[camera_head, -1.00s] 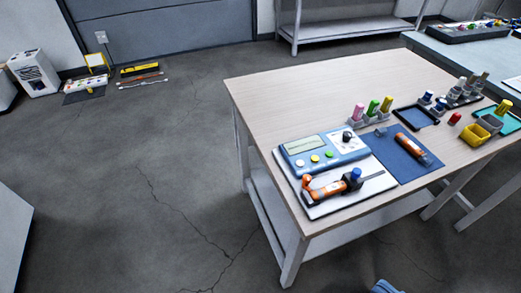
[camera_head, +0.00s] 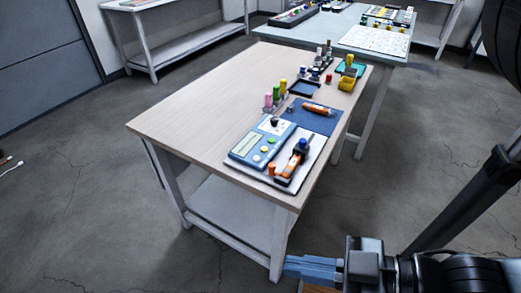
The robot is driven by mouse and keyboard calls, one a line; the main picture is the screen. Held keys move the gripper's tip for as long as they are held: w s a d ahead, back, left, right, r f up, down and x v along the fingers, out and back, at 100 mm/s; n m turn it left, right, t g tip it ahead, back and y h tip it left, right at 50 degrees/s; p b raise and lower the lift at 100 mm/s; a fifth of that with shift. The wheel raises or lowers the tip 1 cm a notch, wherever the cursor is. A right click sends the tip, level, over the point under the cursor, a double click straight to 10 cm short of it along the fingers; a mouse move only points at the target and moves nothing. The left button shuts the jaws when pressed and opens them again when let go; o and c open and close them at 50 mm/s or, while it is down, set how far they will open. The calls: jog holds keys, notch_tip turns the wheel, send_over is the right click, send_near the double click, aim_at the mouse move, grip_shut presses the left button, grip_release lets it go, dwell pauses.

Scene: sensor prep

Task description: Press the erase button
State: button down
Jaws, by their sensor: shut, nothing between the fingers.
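A blue device (camera_head: 240,157) with a pale screen and a black knob lies on the near part of the wooden table. It has a row of small round buttons: white (camera_head: 257,158), yellow (camera_head: 264,149) and green (camera_head: 271,140). Any labels are too small to read, so I cannot tell which is the erase button. My gripper (camera_head: 287,266) has light blue fingers and is shut and empty. It appears low in the picture, in front of the table's near leg and apart from the device.
An orange and black tool (camera_head: 292,166) lies on a white board beside the device. A blue mat (camera_head: 316,122), colored bottles and a yellow bin (camera_head: 347,83) stand farther back on the wooden table (camera_head: 190,110). Open floor (camera_head: 90,210) lies to the left.

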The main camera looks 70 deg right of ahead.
jog(key=shift+w, duration=0.1)
jog(key=n+g+h+p, duration=0.2)
jog(key=n+g+p, duration=0.2)
jog(key=g+p, duration=0.25)
send_over(267, 150)
jog(key=a, duration=1.1)
jog(key=f, duration=0.8)
jog(key=shift+w+p, duration=0.2)
jog(key=shift+p, duration=0.2)
jog(key=d+r+n+y+p, duration=0.1)
jog(key=d+r+n, duration=0.3)
jog(key=d+r, duration=0.4)
jog(key=d+t+p, duration=0.1)
jog(key=d, duration=0.2)
jog(key=shift+s+n+y, duration=0.25)
jog(key=shift+n+y, duration=0.05)
jog(key=shift+d+f, duration=0.1)
notch_tip(267, 150, down, 9)
jog(key=b, duration=0.6)
jog(key=shift+b, duration=0.35)
